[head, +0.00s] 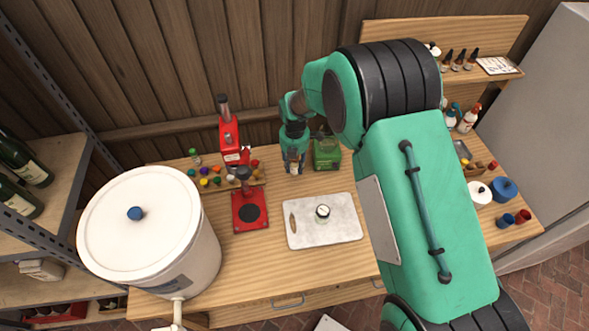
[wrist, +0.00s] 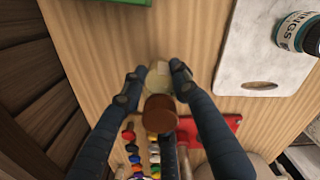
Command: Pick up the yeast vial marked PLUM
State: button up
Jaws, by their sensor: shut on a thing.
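In the wrist view, a small vial (wrist: 158,78) with a pale cream body and a brown cap (wrist: 160,113) sits between my two fingertips. My gripper (wrist: 157,76) is shut on the vial's pale body, one finger on each side. The cap points toward the camera's lower side. No word such as PLUM can be read on the vial. In the head view, my gripper (head: 293,168) is over the back of the wooden table, just left of a green box (head: 327,153). The vial is too small and too covered there to make out its label.
A red bench capper (head: 250,210) and several coloured caps lie to the left. A pale board (head: 345,228) holds a jar (head: 323,212). A large white bucket (head: 150,230) stands at the front left. Bare wood lies in front of the board.

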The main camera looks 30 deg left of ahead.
notch_tip(320, 180, up, 7)
jog(key=shift+r, duration=0.1)
dwell(0.3)
